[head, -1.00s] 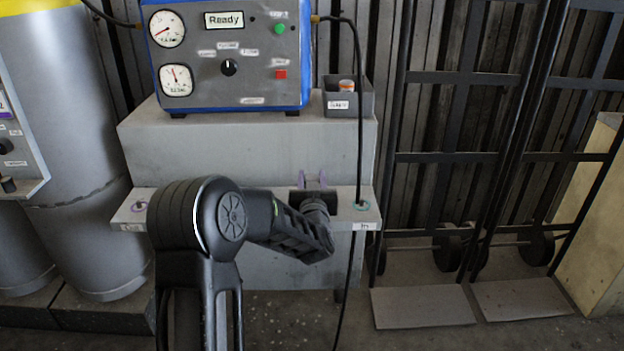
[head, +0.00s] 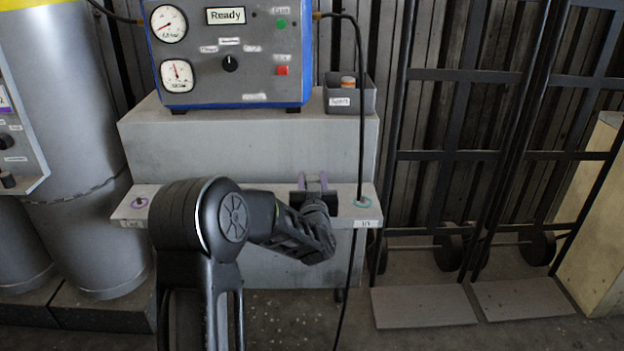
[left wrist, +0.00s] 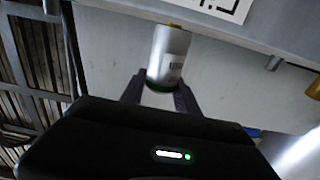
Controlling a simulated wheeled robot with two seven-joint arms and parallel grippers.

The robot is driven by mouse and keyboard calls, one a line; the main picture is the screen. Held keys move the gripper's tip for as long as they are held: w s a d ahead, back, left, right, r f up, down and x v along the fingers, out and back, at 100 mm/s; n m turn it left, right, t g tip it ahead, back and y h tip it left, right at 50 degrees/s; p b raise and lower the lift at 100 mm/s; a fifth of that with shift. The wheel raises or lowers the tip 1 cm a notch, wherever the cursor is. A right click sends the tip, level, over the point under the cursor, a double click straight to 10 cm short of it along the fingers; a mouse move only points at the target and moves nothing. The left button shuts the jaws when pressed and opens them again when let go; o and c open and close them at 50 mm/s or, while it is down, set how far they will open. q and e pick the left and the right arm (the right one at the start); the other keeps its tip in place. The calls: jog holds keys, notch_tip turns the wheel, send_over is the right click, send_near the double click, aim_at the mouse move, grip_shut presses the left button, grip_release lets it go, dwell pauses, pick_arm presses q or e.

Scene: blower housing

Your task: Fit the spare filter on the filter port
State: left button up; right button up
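A silver cylinder with a green band (left wrist: 168,58), which looks like a filter, shows in the left wrist view, with a gold-coloured bit at its far end. The fingers of my left gripper (left wrist: 160,92) lie against both sides of it at the green band and look shut on it. I cannot make out the filter port. My right gripper is not in view.
A bin (head: 350,101) holds an orange-and-white item. The blower unit (head: 232,60) stands behind; hand trucks (head: 470,156) stand right.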

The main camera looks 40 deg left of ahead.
pick_arm(q)
jog(key=o, duration=0.5)
jog(key=shift+f, duration=0.3)
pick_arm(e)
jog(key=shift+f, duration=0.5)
pick_arm(q)
jog(key=p+v, duration=0.1)
jog(key=v, duration=0.7)
jog(key=shift+r+p, duration=0.2)
jog(key=shift+p, duration=0.15)
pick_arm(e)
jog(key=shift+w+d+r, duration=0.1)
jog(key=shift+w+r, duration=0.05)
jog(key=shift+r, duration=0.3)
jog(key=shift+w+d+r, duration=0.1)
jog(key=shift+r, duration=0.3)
pick_arm(q)
jog(key=shift+w, duration=0.1)
